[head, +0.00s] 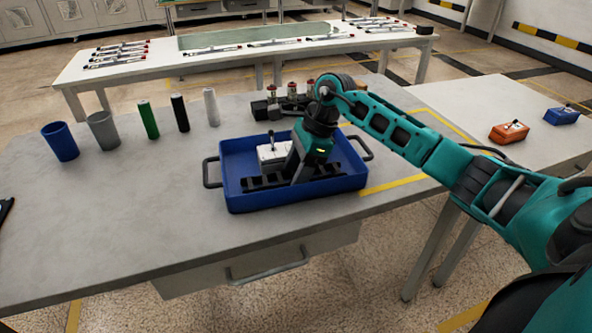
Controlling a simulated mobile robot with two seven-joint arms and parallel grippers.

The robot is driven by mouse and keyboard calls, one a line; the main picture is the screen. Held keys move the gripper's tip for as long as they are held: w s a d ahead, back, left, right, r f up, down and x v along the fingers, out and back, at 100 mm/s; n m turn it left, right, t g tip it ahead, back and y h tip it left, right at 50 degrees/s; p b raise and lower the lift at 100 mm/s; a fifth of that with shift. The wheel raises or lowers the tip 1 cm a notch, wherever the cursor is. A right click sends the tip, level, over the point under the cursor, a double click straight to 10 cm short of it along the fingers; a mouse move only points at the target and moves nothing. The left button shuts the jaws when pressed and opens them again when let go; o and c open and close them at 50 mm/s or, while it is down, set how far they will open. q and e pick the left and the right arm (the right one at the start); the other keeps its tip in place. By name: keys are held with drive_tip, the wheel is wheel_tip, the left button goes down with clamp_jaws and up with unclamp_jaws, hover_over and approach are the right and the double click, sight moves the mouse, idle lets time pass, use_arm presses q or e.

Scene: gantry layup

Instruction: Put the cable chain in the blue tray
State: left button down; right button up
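The blue tray (290,199) sits on the grey table, with a dark handle at each end. A black segmented strip that looks like the cable chain (262,183) lies lengthwise along the tray's near side, inside its walls. My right gripper (298,178) points down into the tray, its fingers at the middle of the chain. The fingertips overlap the chain, so I cannot tell whether they grip it or stand open around it. A white box with a black knob (270,152) is in the tray behind the chain, partly hidden by the gripper. My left gripper is not in view.
A blue cup (61,142), a grey cup (103,131) and green, black and white cylinders stand left of the tray. Dark parts with red tops (291,94) stand behind it. Orange (509,132) and blue (562,116) boxes are at right.

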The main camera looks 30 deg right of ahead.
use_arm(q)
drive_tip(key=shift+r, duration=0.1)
use_arm(e)
drive_tip(key=shift+r, duration=0.1)
drive_tip(key=shift+d+r, duration=0.1)
drive_tip(key=shift+r, duration=0.2)
use_arm(q)
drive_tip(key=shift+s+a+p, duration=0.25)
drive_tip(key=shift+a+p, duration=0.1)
drive_tip(key=shift+p, duration=0.2)
use_arm(e)
drive_tip(key=v, duration=1.1)
drive_tip(key=shift+r, duration=0.25)
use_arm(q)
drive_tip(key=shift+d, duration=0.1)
